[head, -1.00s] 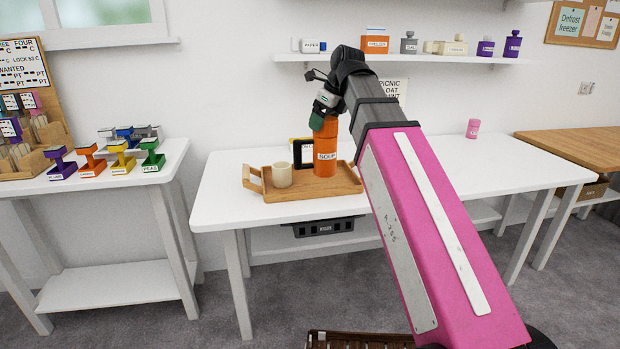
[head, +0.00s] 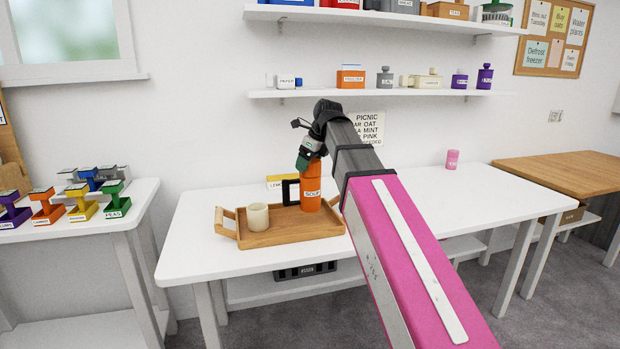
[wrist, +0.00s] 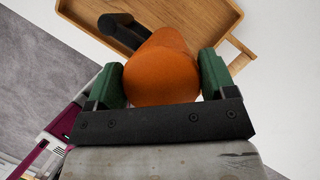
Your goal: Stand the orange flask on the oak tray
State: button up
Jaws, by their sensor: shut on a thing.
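The orange flask (head: 311,190), labelled SOUP, is upright at the right part of the oak tray (head: 270,236) on the white table. Its base appears to be at the tray's floor, but I cannot tell for sure whether it touches. My gripper (head: 309,160) is shut on the flask's top from above. In the wrist view the green finger pads (wrist: 163,80) sit on either side of the orange flask (wrist: 160,68). The oak tray also shows at the top of the wrist view (wrist: 190,18).
A cream cup (head: 258,217) stands on the tray's left part. A pink container (head: 452,159) stands at the table's back right. The table's right half is mostly clear.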

jog(key=w, duration=0.1)
jog(key=w+f, duration=0.1)
jog(key=shift+w+d+f, duration=0.3)
jog(key=shift+w+f, duration=0.05)
jog(key=shift+w, duration=0.05)
jog(key=shift+f, duration=2.2)
jog(key=o, duration=1.4)
jog(key=shift+v, duration=6.15)
